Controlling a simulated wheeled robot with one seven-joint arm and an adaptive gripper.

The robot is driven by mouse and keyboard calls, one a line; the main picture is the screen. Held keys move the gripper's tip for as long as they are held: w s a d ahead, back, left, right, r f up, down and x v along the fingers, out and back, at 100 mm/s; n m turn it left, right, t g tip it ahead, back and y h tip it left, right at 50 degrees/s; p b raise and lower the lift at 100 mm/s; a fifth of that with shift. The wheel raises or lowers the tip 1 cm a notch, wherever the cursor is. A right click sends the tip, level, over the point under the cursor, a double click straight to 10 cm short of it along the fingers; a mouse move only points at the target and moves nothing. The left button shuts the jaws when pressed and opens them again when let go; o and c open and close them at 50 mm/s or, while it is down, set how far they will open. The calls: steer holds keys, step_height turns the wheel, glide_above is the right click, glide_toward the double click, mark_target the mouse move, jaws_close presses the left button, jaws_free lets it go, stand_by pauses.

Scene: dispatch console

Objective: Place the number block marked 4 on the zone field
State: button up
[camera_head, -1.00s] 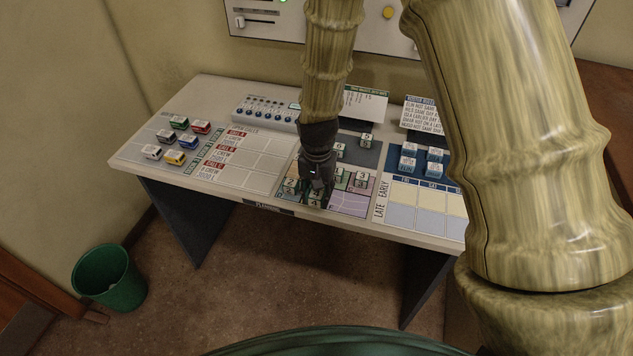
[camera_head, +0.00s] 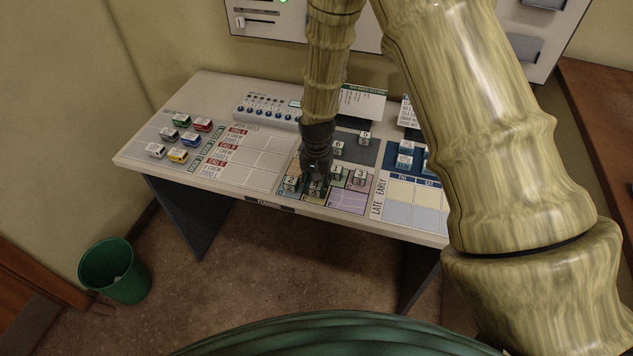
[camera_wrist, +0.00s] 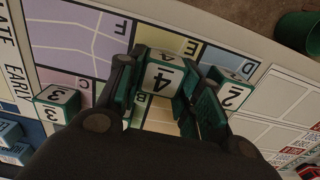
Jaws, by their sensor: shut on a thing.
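The number block marked 4 (camera_wrist: 161,79) is a white-topped cube with green sides, between the two fingers of my gripper (camera_wrist: 158,98) in the wrist view. My gripper is shut on it. In the head view my gripper (camera_head: 316,178) points down at the front of the zone field (camera_head: 346,203), with block 4 (camera_head: 315,191) below it. The block is over the zone field next to the letter E; I cannot tell whether it touches the board. Block 2 (camera_wrist: 231,93) is on the D zone side. Block 3 (camera_wrist: 57,101) is near zone C.
Blocks 1 (camera_head: 336,172) and 3 (camera_head: 360,178) stand right of my gripper, and block 5 (camera_head: 364,138) farther back. Coloured vehicle blocks (camera_head: 190,140) stand at the left. A shift chart (camera_head: 412,205) lies to the right. A green bin (camera_head: 114,270) is on the floor.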

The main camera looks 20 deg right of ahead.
mark_target(317, 184)
steer(key=shift+f, duration=0.15)
steer(key=o, duration=0.9)
steer(key=shift+r, duration=0.2)
step_height(317, 184, up, 12)
steer(key=b, duration=0.4)
stand_by(0.3)
